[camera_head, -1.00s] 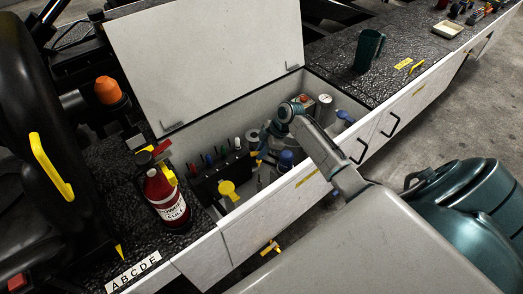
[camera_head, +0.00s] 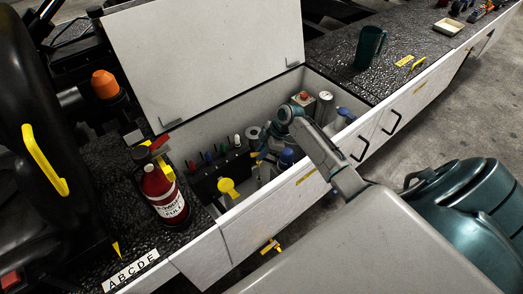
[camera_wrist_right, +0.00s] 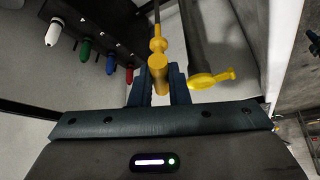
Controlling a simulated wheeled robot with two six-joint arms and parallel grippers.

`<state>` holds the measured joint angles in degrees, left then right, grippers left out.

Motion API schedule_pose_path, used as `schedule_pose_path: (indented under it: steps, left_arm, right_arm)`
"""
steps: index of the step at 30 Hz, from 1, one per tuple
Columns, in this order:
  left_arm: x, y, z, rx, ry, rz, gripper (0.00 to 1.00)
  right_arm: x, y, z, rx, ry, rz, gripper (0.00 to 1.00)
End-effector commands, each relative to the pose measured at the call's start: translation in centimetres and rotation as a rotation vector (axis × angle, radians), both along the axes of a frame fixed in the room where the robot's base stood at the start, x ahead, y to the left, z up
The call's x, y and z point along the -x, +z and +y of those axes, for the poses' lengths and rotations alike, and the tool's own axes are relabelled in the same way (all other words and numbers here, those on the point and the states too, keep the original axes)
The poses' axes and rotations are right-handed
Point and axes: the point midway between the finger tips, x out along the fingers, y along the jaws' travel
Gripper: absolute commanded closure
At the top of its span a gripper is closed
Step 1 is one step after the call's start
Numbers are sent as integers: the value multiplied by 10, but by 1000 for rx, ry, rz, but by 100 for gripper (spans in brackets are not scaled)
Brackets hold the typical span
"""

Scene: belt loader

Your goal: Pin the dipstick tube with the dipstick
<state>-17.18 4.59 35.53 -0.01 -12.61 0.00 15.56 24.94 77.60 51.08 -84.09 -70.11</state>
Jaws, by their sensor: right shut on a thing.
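In the right wrist view the dipstick's yellow handle (camera_wrist_right: 158,68) sits between the blue fingers of my right gripper (camera_wrist_right: 160,92). The gripper is shut on it. The dipstick's thin rod runs up and away from the handle, and its far end is out of view. A dark tube with a yellow tabbed collar (camera_wrist_right: 210,79), which looks like the dipstick tube, stands just right of the handle, apart from it. In the head view my right gripper (camera_head: 262,156) is down inside the open compartment, partly hidden by my wrist. My left gripper is not in view.
The open compartment has a white front wall (camera_head: 265,204) and a raised lid (camera_head: 205,55). A rack of coloured knobs (camera_head: 221,172), a yellow round piece (camera_head: 227,186) and a blue cap (camera_head: 286,157) crowd it. A red extinguisher (camera_head: 165,194) stands left.

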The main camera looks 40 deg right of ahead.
Motion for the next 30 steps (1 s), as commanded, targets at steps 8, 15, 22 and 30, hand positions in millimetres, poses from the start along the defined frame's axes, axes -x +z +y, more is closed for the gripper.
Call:
schedule_pose_path:
  steps: [8,15,22,30]
  left_arm:
    - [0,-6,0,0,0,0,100]
    - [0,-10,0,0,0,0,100]
    - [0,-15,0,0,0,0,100]
    - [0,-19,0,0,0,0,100]
  right_arm:
    - [0,-8,0,0,0,0,100]
    - [0,-14,0,0,1,0,100]
    - [0,-20,0,0,1,0,100]
    - [0,-27,0,0,0,0,100]
